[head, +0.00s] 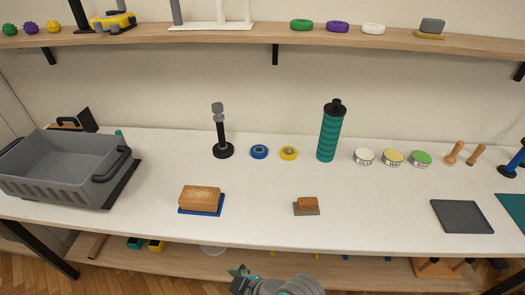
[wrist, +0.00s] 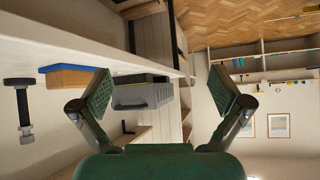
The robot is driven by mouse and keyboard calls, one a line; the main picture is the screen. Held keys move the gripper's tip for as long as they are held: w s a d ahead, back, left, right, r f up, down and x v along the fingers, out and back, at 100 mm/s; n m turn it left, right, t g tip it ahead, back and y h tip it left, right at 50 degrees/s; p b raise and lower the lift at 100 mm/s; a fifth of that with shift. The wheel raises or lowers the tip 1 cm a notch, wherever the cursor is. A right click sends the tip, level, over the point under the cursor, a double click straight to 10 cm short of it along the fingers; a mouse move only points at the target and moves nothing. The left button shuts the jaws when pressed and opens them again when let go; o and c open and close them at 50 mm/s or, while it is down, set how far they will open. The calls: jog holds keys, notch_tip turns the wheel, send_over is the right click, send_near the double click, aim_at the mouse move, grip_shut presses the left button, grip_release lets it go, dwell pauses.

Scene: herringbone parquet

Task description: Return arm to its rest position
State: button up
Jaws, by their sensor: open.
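My gripper (wrist: 164,92) is open and empty in the wrist view, its two dark green finger pads wide apart. In the head view part of my gripper (head: 242,273) shows at the bottom edge, low in front of the bench (head: 270,225); the rest is cut off. No object is between the fingers. The wrist view looks along the bench upside down, with the grey crate (wrist: 140,94) beyond the fingers and apart from them.
The grey crate (head: 60,180) stands at the left of the bench. A wood block (head: 200,195) sits on a blue base, and a smaller brown block (head: 306,204) is right of it. A teal bottle (head: 329,135) stands behind. An upper shelf (head: 240,38) and a lower shelf (head: 205,266) hold items.

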jog(key=s+d+f+m+t+h, duration=0.2)
jog(key=s+d+f+m+t, duration=0.25)
jog(key=d, duration=0.45)
jog(key=s+d+f+m+t+h, duration=0.3)
jog(key=s+d+m, duration=0.15)
jog(key=d, duration=0.55)
jog(key=s+d+r+m+t+h, duration=0.2)
jog(key=s+d+r, duration=0.2)
jog(key=s, duration=0.3)
jog(key=s+d+r+m+t+h, duration=0.1)
jog(key=s+d+r+m+h, duration=0.1)
jog(key=s+d+r, duration=0.2)
jog(key=s+r, duration=0.1)
jog(key=s, duration=0.2)
jog(key=shift+s+d+r+t, duration=0.25)
jog(key=shift+s+d+t, duration=0.1)
jog(key=shift+d, duration=0.05)
